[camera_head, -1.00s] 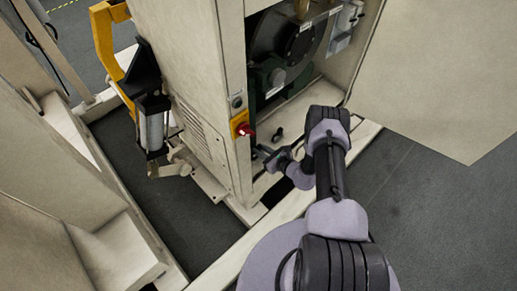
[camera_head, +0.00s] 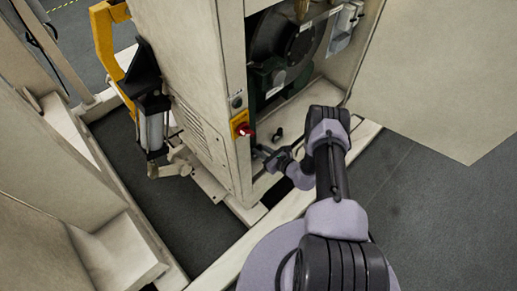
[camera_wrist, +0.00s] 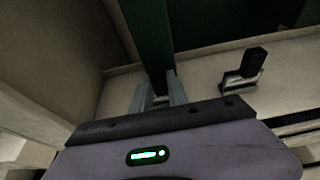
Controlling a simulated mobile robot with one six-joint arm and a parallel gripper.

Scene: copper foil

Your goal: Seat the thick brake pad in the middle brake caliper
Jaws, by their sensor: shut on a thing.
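My gripper (camera_wrist: 162,90) is in the wrist view, its two grey fingers shut on a narrow dark piece (camera_wrist: 160,84). Most of that piece is hidden, and I cannot tell whether it is the thick brake pad. In the head view, my gripper (camera_head: 262,156) is low at the cabinet's open front, small and partly hidden by my wrist. A black block with a grey metal base (camera_wrist: 244,70) sits on the pale cabinet floor, right of my fingers and apart from them. I cannot make out the middle brake caliper in either view.
The open pale cabinet (camera_head: 208,80) holds dark round machinery (camera_head: 280,42) with green parts below it. A red knob on a yellow plate (camera_head: 242,126) sits on its front post, close to my gripper. A pale door panel (camera_head: 450,80) stands open at right. Grey floor (camera_head: 430,195) is clear.

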